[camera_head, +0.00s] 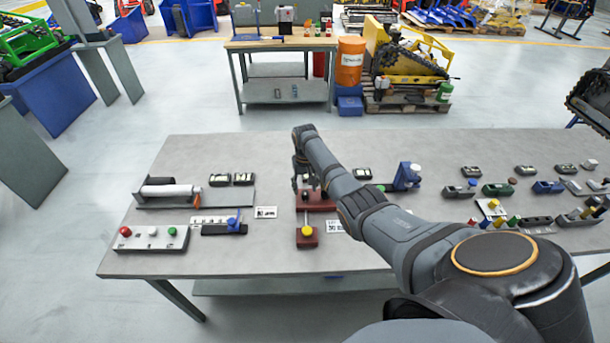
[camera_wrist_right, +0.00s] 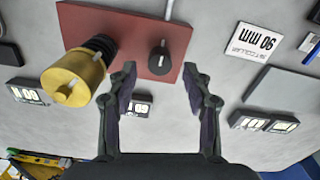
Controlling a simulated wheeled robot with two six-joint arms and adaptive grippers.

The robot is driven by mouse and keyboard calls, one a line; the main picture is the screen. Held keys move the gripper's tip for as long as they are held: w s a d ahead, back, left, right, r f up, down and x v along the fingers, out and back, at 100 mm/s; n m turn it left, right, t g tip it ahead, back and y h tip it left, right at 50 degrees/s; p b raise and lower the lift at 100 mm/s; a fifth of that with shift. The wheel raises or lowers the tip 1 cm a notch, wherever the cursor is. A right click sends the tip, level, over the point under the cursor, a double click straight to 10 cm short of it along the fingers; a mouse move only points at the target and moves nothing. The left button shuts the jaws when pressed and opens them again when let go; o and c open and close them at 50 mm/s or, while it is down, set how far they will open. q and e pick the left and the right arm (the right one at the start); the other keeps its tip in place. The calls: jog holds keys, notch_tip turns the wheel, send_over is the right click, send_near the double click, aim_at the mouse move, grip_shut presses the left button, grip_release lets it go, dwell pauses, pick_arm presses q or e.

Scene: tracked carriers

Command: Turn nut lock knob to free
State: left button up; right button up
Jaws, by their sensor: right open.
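A red plate (camera_wrist_right: 120,28) lies on the table in the right wrist view. A small black knob (camera_wrist_right: 159,60) with a white pointer line stands on it. A larger yellow-faced knob (camera_wrist_right: 76,80) with a black ribbed collar stands near the plate's edge, to the left. I see no label that tells which is the nut lock knob. My right gripper (camera_wrist_right: 161,84) is open and empty, its fingertips to either side below the small knob, apart from it in the picture. In the head view the right gripper (camera_head: 304,178) is above the red plate (camera_head: 325,207), partly hiding it.
A red block with a yellow knob (camera_head: 307,231) stands in front of the plate. A roller fixture (camera_head: 170,190) and a button box (camera_head: 150,238) stand left. A blue fixture (camera_head: 406,177) and several small carriers are right. The bare grey tabletop (camera_head: 250,150) is free behind.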

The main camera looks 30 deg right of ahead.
aim_at(305, 193)
notch_tip(305, 193, up, 9)
jog(key=shift+f, duration=0.1)
dwell(0.6)
